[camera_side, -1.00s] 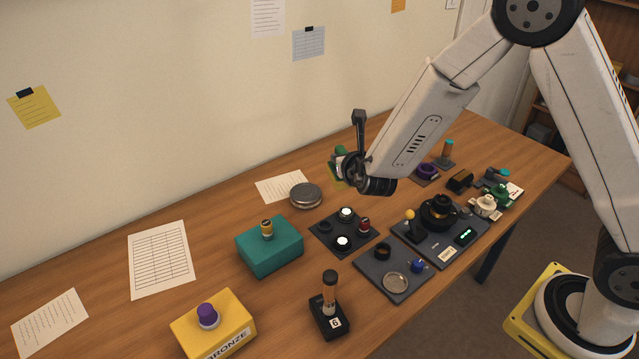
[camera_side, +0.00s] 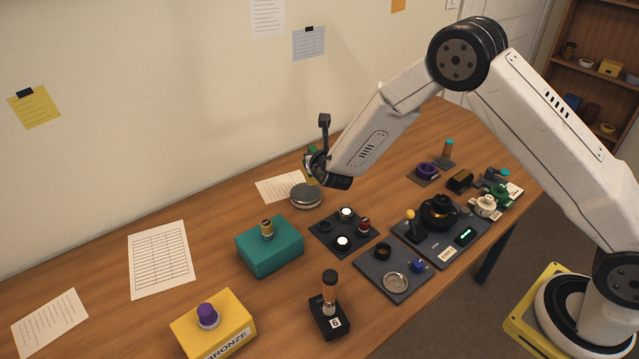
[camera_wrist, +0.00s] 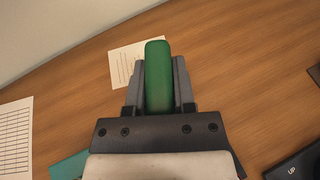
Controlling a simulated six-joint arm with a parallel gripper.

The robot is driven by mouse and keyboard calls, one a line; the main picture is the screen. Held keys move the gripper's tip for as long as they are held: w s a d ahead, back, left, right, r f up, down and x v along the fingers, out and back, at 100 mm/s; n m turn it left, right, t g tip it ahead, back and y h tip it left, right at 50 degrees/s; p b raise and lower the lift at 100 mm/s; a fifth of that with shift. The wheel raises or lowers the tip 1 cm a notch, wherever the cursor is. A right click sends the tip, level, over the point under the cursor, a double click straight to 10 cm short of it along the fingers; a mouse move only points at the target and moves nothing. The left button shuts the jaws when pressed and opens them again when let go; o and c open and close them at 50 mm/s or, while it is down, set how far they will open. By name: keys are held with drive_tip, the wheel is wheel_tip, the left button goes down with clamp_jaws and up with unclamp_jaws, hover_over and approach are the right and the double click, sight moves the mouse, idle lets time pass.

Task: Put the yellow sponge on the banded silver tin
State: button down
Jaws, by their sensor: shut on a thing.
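The sponge (camera_side: 312,179) shows a yellow part low down and a green part above it in the side view. My gripper (camera_side: 312,164) is shut on it and partly hides it. In the wrist view the sponge's green face (camera_wrist: 158,75) stands between the two fingers of my gripper (camera_wrist: 159,85). The banded silver tin (camera_side: 306,197) is round and flat and lies on the table. In the side view the sponge is just above the tin in the picture; the gap between them is hard to judge. The tin is not visible in the wrist view.
A white paper (camera_side: 275,188) lies beside the tin, also seen in the wrist view (camera_wrist: 125,62). A teal box (camera_side: 270,252) and a dark panel with lit buttons (camera_side: 330,240) stand nearer. More panels and parts fill the right. The wall (camera_side: 180,120) rises behind.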

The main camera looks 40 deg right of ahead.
sight(312, 182)
drive_tip(key=shift+w+f, duration=0.9)
drive_tip(key=shift+f, duration=0.2)
drive_tip(key=shift+w+f, duration=0.9)
drive_tip(key=shift+f, duration=0.15)
drive_tip(key=shift+w+f, duration=0.3)
drive_tip(key=shift+f, duration=1.5)
drive_tip(key=shift+f, duration=0.1)
drive_tip(key=shift+c, duration=2.2)
unclamp_jaws()
drive_tip(key=shift+v, duration=6.15)
